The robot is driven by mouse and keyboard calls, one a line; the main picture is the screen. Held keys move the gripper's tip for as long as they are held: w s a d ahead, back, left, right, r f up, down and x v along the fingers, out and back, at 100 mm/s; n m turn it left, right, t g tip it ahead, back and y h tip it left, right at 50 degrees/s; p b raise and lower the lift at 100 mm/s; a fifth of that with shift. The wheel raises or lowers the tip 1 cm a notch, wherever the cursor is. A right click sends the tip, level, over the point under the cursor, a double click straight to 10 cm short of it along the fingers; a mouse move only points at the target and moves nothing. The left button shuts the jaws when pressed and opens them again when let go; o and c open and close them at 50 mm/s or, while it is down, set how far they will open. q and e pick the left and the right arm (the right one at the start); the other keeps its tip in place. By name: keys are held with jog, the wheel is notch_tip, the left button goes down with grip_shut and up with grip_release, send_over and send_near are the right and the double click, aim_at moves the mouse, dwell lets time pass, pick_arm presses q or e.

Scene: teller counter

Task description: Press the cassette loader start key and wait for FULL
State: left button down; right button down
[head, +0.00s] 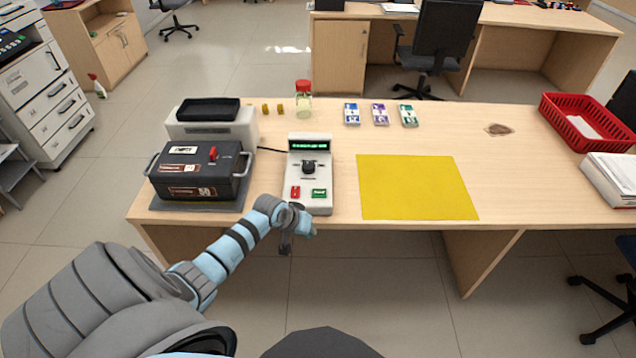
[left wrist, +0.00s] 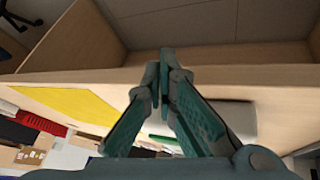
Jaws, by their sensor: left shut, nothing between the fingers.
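A pale control unit (head: 310,172) stands near the desk's front edge, with a lit green display (head: 310,145) whose text is too small to read. Below are a black knob (head: 309,167), a red key (head: 295,192) and a green key (head: 319,193). A dark cassette box (head: 195,170) with red and white labels sits left of it, before a grey machine (head: 212,121). My left gripper (head: 285,248) is shut and empty, by the front edge just below the control unit, apart from the keys. Its closed fingers fill the middle of the left wrist view (left wrist: 166,58). My right gripper is not seen.
A yellow mat (head: 415,187) lies right of the control unit. Behind are a red-capped jar (head: 303,100), small yellow pieces (head: 272,108) and banknote bundles (head: 380,114). A red basket (head: 585,122) and paper stack (head: 612,175) stand at the right.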

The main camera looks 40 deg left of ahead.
pick_arm(q)
jog(key=w+r, duration=0.3)
jog(key=r, duration=0.1)
notch_tip(320, 180, up, 12)
jog(key=n+t+h+b, duration=0.1)
jog(key=n+t, duration=0.2)
send_over(317, 191)
jog(key=shift+r, duration=0.2)
jog(key=shift+f, duration=0.1)
notch_tip(317, 191, down, 7)
jog(key=b, duration=0.8)
jog(key=shift+f+b, duration=0.45)
jog(key=shift+f, duration=0.4)
jog(key=shift+f, duration=0.1)
